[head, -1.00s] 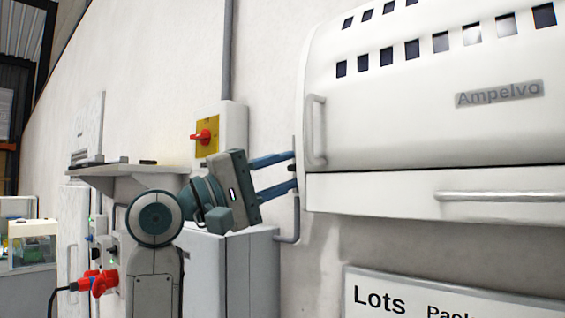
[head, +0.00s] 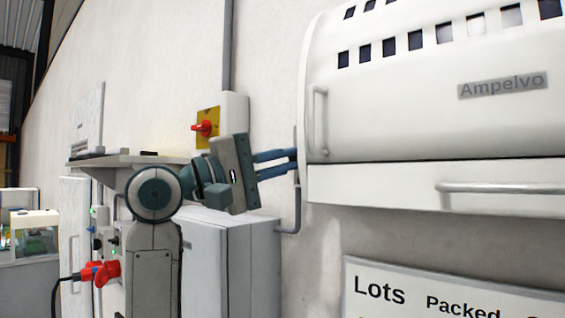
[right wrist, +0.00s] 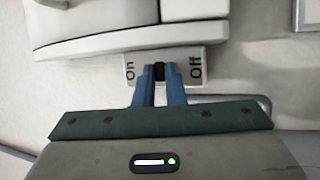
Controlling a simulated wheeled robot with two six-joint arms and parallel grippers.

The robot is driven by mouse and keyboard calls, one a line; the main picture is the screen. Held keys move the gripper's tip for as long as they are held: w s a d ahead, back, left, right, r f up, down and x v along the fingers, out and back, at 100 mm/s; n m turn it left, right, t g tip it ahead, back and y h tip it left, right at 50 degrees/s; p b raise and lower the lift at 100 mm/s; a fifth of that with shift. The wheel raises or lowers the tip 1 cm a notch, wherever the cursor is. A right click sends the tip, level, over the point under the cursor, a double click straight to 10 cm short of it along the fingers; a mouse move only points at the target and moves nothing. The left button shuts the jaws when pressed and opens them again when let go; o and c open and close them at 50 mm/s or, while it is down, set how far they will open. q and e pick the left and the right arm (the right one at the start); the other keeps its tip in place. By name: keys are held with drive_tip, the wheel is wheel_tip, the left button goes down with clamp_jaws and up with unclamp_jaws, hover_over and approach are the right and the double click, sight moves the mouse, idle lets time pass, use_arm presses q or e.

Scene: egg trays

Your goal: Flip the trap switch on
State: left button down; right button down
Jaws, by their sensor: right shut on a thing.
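The trap switch is a white plate (right wrist: 187,58) marked "On" at its left and "Off" at its right in the right wrist view. Its black lever (right wrist: 158,71) stands between the two words; I cannot tell which way it is set. My right gripper (right wrist: 159,76) has its blue fingers closed on the lever. In the head view the right gripper (head: 291,162) reaches right to the left side of the white Ampelvo machine (head: 420,125), where its fingertips hide the switch. My left gripper is not in view.
A yellow plate with a red rotary switch (head: 205,127) is on the wall behind my right arm. A grey cabinet (head: 250,260) stands below the gripper. A shelf (head: 130,160) and a red plug (head: 103,272) are at the left. A lettered sign (head: 440,295) hangs under the machine.

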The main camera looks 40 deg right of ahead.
drive_tip(key=shift+r+n+t+y+p, duration=0.4)
drive_tip(key=shift+y+p, duration=0.3)
drive_tip(key=shift+y, duration=0.35)
drive_tip(key=shift+r+n+t+y+p, duration=0.2)
drive_tip(key=shift+r+n+y+p, duration=0.4)
drive_tip(key=shift+y, duration=0.4)
drive_tip(key=shift+r+n+t+y+p, duration=0.3)
drive_tip(key=shift+r+y+p, duration=0.1)
drive_tip(key=shift+y+p, duration=0.55)
drive_tip(key=c, duration=1.5)
unclamp_jaws()
